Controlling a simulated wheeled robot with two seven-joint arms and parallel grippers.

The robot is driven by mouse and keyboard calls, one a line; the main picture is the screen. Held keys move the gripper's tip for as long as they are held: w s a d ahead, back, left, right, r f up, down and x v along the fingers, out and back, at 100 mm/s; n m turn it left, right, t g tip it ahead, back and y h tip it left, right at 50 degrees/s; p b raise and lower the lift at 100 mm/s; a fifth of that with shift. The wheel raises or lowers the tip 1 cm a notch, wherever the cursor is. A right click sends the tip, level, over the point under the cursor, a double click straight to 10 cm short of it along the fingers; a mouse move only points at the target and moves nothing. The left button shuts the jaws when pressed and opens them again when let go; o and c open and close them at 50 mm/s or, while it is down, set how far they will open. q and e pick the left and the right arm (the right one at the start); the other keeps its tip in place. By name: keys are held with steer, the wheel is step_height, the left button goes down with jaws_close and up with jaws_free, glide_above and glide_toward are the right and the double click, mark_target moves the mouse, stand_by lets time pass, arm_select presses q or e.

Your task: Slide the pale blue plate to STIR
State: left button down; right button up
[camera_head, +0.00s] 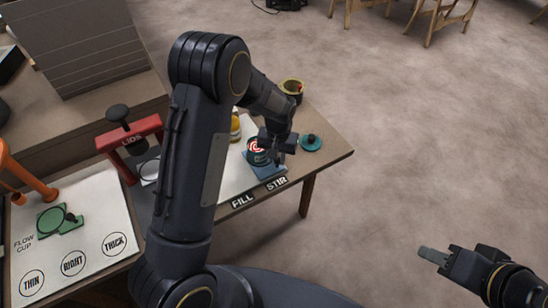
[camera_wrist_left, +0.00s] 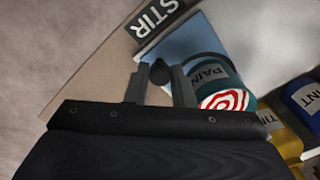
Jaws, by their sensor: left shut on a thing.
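The pale blue plate (camera_head: 271,173) lies on the white mat near the table's front edge, beside the STIR label (camera_head: 277,184). In the left wrist view the plate (camera_wrist_left: 180,42) has one edge close to the STIR label (camera_wrist_left: 155,22). A teal paint can (camera_head: 257,152) with a red and white swirl in its open top stands on the plate; it also shows in the left wrist view (camera_wrist_left: 210,75). My left gripper (camera_wrist_left: 160,88) is shut on the plate's dark knob (camera_wrist_left: 160,70). My right gripper (camera_head: 434,256) hangs over the floor, away from the table.
The FILL label (camera_head: 242,201) is left of STIR. A teal lid (camera_head: 311,143) lies right of the plate. The red LIDS stand (camera_head: 130,136) and green flow cup (camera_head: 56,219) are left.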

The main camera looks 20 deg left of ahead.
arm_select(q)
steer(key=c, duration=1.6)
jaws_free()
steer(key=shift+w+d+r, duration=0.15)
steer(key=shift+w+d, duration=0.1)
steer(key=shift+w, duration=0.1)
steer(key=shift+c, duration=0.2)
steer(key=shift+o, duration=0.5)
steer(key=shift+r+p, duration=0.35)
steer(key=shift+r, duration=3.45)
steer(key=shift+s, duration=0.1)
